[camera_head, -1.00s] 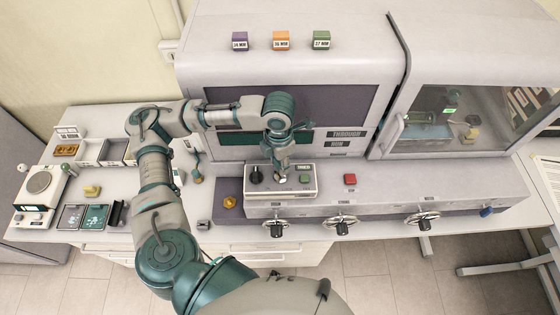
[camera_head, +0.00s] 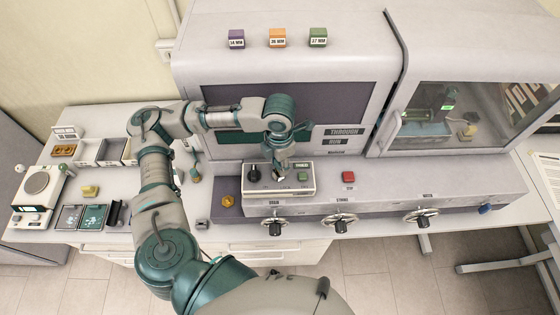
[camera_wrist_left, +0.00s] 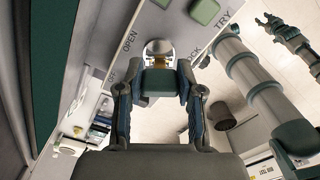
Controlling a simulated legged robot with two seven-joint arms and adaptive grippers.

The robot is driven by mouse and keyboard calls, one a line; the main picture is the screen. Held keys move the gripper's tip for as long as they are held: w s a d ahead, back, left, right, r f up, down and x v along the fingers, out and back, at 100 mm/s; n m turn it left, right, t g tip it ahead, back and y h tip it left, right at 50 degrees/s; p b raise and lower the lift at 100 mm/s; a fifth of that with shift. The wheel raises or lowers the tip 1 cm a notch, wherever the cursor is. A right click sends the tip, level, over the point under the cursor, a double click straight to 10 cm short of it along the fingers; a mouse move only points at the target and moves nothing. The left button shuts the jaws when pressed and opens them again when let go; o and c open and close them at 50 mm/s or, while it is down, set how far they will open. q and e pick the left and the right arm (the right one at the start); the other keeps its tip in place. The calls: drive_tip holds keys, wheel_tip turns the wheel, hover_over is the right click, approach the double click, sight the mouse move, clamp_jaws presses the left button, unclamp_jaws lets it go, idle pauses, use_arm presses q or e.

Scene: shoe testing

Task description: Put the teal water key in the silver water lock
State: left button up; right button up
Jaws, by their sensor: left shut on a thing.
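My left gripper (camera_head: 278,168) hangs from above over the box (camera_head: 313,191) on the machine's ledge, between a black knob and a green button. In the left wrist view this gripper (camera_wrist_left: 160,86) is shut on the teal head of the water key (camera_wrist_left: 158,83). A short brass part (camera_wrist_left: 160,62) shows beyond the teal head. It overlaps the edge of the round silver water lock (camera_wrist_left: 158,46), with OPEN and LOCK lettering beside it. I cannot tell how deep the key sits. In the head view the gripper hides key and lock. My right gripper (camera_wrist_left: 288,38) shows small in the wrist view, its jaws unclear.
A black knob (camera_head: 254,173), a green button (camera_head: 302,176) and a red button (camera_head: 348,177) are close by. Several handwheels, such as one (camera_head: 344,222), line the ledge's front. A brass piece (camera_head: 227,201) lies left of the box. Trays (camera_head: 88,152) and a scale (camera_head: 38,188) stand farther left.

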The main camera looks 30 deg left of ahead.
use_arm(q)
drive_tip(key=shift+f, duration=0.65)
drive_tip(key=o, duration=1.1)
wheel_tip(320, 180, up, 12)
drive_tip(key=shift+f, duration=0.1)
